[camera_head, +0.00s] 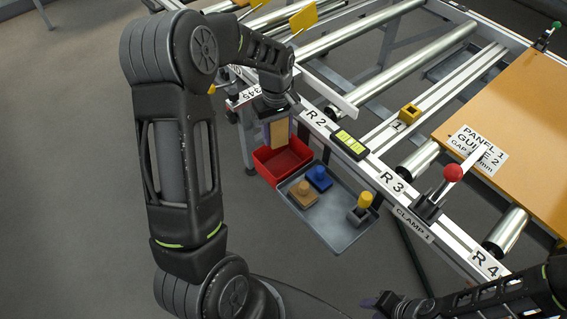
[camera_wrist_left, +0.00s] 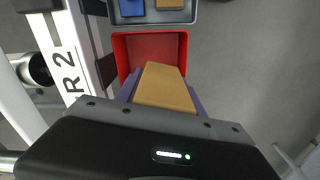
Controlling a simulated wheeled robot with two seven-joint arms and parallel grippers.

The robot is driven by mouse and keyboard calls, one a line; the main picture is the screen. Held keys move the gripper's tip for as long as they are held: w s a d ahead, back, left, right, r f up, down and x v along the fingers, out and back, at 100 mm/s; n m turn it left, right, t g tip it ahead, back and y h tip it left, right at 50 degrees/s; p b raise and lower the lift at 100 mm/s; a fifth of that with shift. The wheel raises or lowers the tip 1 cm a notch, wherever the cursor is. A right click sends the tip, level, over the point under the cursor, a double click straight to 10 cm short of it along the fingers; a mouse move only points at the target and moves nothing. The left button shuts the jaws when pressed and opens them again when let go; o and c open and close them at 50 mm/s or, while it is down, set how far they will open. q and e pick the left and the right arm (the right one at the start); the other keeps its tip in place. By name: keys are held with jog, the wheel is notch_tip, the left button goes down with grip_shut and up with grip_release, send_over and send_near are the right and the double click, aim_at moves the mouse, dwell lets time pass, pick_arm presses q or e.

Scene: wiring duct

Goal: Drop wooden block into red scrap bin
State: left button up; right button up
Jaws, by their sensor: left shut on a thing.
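The wooden block (camera_wrist_left: 163,86) is a tan, long piece between the purple fingers of my left gripper (camera_wrist_left: 161,93). My left gripper is shut on it. In the head view, the block (camera_head: 279,132) hangs upright below the left gripper (camera_head: 271,122), over the red scrap bin (camera_head: 268,175). In the left wrist view, the red bin (camera_wrist_left: 121,52) lies beyond and below the block, which covers part of its opening. The visible part of the bin floor looks bare. My right gripper (camera_head: 381,303) is low at the bottom edge, partly out of frame; its jaws are unclear.
A grey tray (camera_head: 338,238) adjoins the bin, holding a tan block (camera_head: 303,193), a blue block (camera_head: 319,178) and a yellow-topped piece (camera_head: 362,203). The white rail (camera_head: 372,173) with labels R 2 and R 3 runs close beside the bin. Open floor lies left of the tray.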

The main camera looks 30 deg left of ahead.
pick_arm(q)
notch_tip(320, 180, down, 6)
jog(key=b, duration=0.4)
jog(key=o, duration=1.5)
jog(key=shift+r, duration=0.1)
notch_tip(320, 180, up, 8)
jog(key=shift+f, duration=0.1)
jog(key=shift+f, duration=0.1)
dwell(0.3)
